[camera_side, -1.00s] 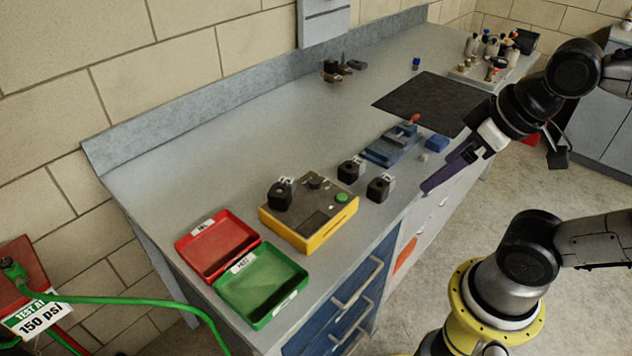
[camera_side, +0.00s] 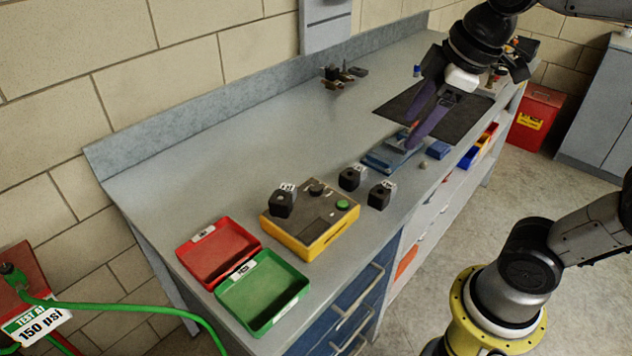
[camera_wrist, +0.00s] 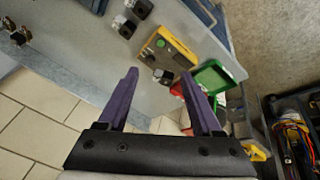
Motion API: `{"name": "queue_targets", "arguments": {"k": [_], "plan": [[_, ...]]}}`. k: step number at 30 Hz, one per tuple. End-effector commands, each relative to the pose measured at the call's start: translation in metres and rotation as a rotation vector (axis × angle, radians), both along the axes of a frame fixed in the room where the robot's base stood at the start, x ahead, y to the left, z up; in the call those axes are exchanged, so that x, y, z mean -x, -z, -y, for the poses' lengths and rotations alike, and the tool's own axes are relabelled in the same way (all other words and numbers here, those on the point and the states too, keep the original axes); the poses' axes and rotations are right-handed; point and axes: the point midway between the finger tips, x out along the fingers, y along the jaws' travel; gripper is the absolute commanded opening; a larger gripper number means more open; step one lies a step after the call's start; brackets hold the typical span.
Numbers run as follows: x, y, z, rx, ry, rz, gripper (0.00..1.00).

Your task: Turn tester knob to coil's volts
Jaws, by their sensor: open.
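The yellow tester (camera_side: 304,238) with a dark top sits near the bench's front edge. Its black knob (camera_side: 317,188) is at the back of its top, and a green button (camera_side: 343,205) is at the right. One black coil (camera_side: 282,203) with a white label rests on the tester's left part. Two more labelled coils (camera_side: 350,178) (camera_side: 379,195) stand on the bench to its right. The label figures are too small to read. The tester also shows in the wrist view (camera_wrist: 176,51), beyond the fingertips.
A red tray (camera_side: 218,252) and a green tray (camera_side: 262,292) lie open left of the tester. A blue vise (camera_side: 392,158) and a black mat (camera_side: 437,108) are to the right. Small fittings (camera_side: 345,75) lie at the back. The bench behind the tester is clear.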

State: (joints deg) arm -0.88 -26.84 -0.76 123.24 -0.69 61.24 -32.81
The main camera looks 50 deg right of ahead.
Motion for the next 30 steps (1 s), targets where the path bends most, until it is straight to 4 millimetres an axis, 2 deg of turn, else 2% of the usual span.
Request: {"name": "queue_targets", "arguments": {"k": [1,4,8,12,15,20,30], "plan": [[-0.016,-0.003,-0.001,0.019,-0.046,-0.028,0.67],[-0.049,-0.006,-0.003,0.057,-0.145,-0.08,0.67],[-0.093,-0.001,-0.008,0.092,-0.258,-0.151,0.67],[-0.137,0.019,-0.013,0.111,-0.343,-0.229,0.67],[-0.161,0.038,-0.017,0.111,-0.365,-0.279,0.67],[-0.18,0.068,-0.022,0.106,-0.375,-0.341,0.67],[-0.182,0.103,-0.024,0.101,-0.38,-0.376,0.67]]}}
